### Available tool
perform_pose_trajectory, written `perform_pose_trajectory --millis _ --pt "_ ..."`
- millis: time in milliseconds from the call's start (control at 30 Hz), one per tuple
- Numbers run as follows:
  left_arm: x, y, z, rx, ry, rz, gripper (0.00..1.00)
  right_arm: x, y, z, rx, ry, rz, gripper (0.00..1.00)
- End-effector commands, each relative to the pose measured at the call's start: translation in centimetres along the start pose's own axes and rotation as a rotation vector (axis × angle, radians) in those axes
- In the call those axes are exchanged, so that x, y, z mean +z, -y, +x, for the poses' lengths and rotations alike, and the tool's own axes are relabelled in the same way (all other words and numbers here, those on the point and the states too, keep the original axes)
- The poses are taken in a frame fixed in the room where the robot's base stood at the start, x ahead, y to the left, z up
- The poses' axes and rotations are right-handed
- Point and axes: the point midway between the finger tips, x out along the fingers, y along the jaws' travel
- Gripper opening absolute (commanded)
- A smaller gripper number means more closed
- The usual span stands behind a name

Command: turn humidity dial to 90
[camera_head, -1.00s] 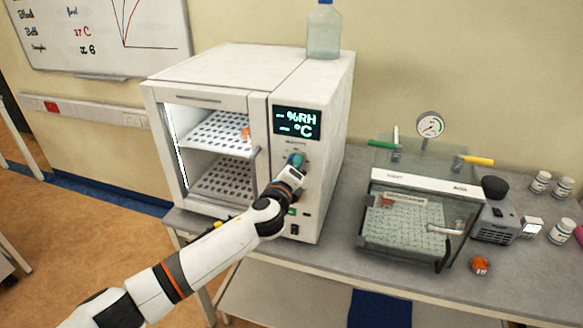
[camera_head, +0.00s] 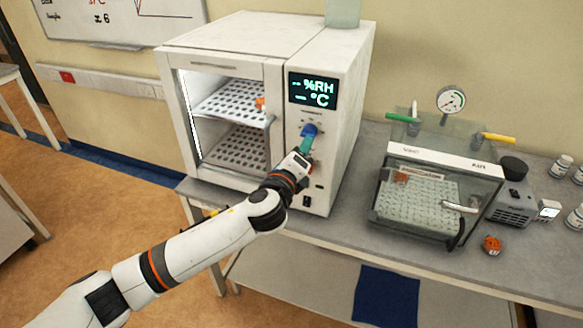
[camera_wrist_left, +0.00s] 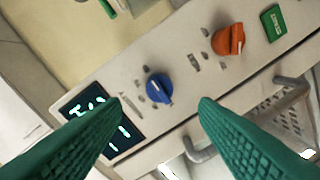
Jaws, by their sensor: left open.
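The white incubator (camera_head: 345,110) has a dark display (camera_head: 312,91) showing dashes beside "%RH" and "°C". The blue dial (camera_wrist_left: 159,88), the one nearest the display, appears to be the humidity dial; its small markings cannot be read. In the head view the dial (camera_head: 309,129) is partly covered by my gripper. My left gripper (camera_head: 306,142) is open in front of the panel. In the left wrist view its green fingers (camera_wrist_left: 160,103) stand apart, with the dial between them in the picture and no visible contact. My right gripper is not in view.
An orange dial (camera_wrist_left: 229,39) and a green switch (camera_wrist_left: 273,22) share the panel. The incubator's glass door (camera_head: 232,115) is beside the panel.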

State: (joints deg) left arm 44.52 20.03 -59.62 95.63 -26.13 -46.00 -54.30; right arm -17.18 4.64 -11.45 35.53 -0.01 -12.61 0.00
Motion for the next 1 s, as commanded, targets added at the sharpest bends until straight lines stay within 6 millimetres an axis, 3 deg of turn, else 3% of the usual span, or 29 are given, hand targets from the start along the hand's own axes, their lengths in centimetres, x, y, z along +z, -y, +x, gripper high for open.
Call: perform_pose_trajectory --millis 200,400,867,967,1000 --pt "0.1 0.2 -3.5 0.000 0.001 0.000 0.55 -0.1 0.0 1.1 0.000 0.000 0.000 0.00" --pt "0.1 0.1 -4.9 -0.001 0.001 0.000 0.55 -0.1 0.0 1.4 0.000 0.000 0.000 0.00" --pt "0.1 0.1 -5.0 -0.002 0.001 -0.001 0.55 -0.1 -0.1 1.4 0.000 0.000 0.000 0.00" --pt "0.6 1.6 -4.6 -0.028 0.007 -0.032 0.55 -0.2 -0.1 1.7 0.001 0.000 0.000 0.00" --pt "1.0 3.0 -4.3 -0.051 0.011 -0.059 0.55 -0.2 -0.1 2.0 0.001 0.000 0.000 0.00"
